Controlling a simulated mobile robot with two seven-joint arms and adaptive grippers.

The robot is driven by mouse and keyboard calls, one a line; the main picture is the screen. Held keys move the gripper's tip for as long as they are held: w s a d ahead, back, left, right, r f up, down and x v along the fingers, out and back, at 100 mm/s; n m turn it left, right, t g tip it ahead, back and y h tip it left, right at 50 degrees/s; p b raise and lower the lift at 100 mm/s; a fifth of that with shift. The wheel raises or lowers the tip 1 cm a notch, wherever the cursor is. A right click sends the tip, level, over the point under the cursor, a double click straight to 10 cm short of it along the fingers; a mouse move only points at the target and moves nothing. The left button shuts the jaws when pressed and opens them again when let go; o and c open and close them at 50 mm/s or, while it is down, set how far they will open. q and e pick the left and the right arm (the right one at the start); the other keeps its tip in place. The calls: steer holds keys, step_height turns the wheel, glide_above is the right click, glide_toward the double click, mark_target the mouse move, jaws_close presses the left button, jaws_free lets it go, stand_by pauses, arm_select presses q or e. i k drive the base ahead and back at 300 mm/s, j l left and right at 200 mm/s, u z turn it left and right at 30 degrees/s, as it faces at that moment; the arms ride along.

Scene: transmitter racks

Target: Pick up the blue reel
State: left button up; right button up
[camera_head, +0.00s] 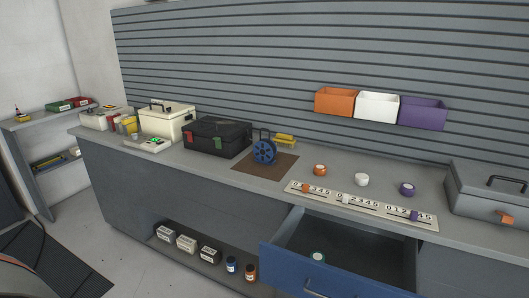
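The blue reel (264,151) stands upright on a brown mat (254,172) on the grey workbench, in the middle of the head view. It looks like a spoked wheel with a dark frame or handle behind it. It is apart from the black case to its left. Neither of my grippers shows in the view.
Around the reel are a black toolbox (217,138), yellow items (285,139) and a numbered strip (350,200) with orange, white and purple knobs. A blue-fronted drawer (325,280) stands open below the bench. A grey case (486,190) sits at the right.

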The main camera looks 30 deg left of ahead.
mark_target(263, 150)
steer(key=j+z, duration=0.25)
steer(key=j, duration=0.35)
steer(key=j+z, duration=0.25)
steer(key=j, duration=0.3)
steer(key=k+j+z, duration=0.25)
steer(key=j, duration=0.3)
steer(key=i+j, duration=0.05)
steer(key=i, duration=0.05)
